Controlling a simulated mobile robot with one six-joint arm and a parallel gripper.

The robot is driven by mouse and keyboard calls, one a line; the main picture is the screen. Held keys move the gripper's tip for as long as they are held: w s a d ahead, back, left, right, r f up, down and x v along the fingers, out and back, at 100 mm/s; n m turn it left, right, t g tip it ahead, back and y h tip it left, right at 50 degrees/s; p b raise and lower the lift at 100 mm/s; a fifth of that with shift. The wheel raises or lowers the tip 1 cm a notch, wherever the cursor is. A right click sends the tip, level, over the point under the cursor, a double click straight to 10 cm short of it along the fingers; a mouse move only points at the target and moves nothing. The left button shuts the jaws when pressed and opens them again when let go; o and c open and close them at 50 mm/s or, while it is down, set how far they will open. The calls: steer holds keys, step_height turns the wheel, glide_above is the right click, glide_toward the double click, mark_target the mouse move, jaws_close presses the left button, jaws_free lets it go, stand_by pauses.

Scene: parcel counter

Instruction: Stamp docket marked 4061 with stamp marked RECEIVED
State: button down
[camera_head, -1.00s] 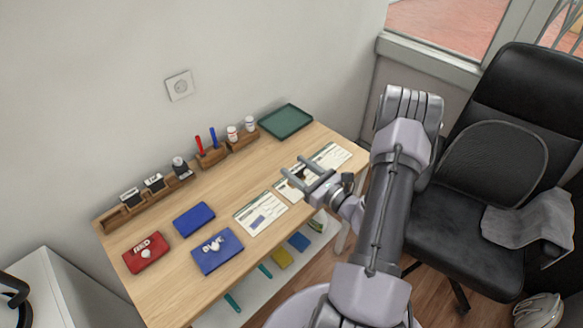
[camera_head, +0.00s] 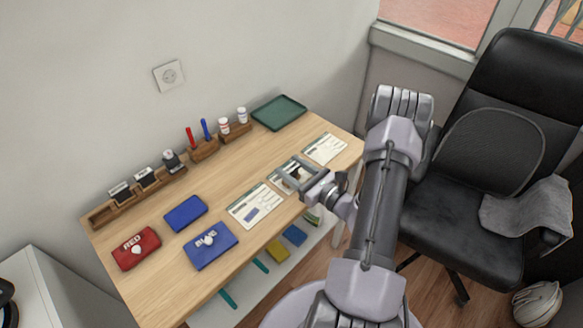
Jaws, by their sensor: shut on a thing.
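Three printed dockets lie in a row along the table's front edge: the left docket (camera_head: 250,212), the middle docket (camera_head: 275,183) and the right docket (camera_head: 325,148). Their numbers are too small to read. The left one bears a bluish rectangle. My gripper (camera_head: 293,173) is over the middle docket, its fingers shut around a small dark stamp with a pale top (camera_head: 298,173). The stamp's marking cannot be read, and the fingers hide part of it and of the docket. I cannot tell whether the stamp touches the paper.
A wooden rack (camera_head: 100,218) at the back left holds several stamps. A red pad (camera_head: 136,249), a blue pad (camera_head: 210,246) and a plain blue one (camera_head: 186,213) lie left of the dockets. Pens, bottles and a green tray (camera_head: 279,112) stand behind. A black chair (camera_head: 480,220) is at right.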

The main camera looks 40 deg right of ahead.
steer(key=shift+f, duration=0.3)
stand_by(0.5)
step_height(320, 180, up, 6)
steer(key=p, duration=0.4)
steer(key=shift+r, duration=0.1)
stand_by(0.3)
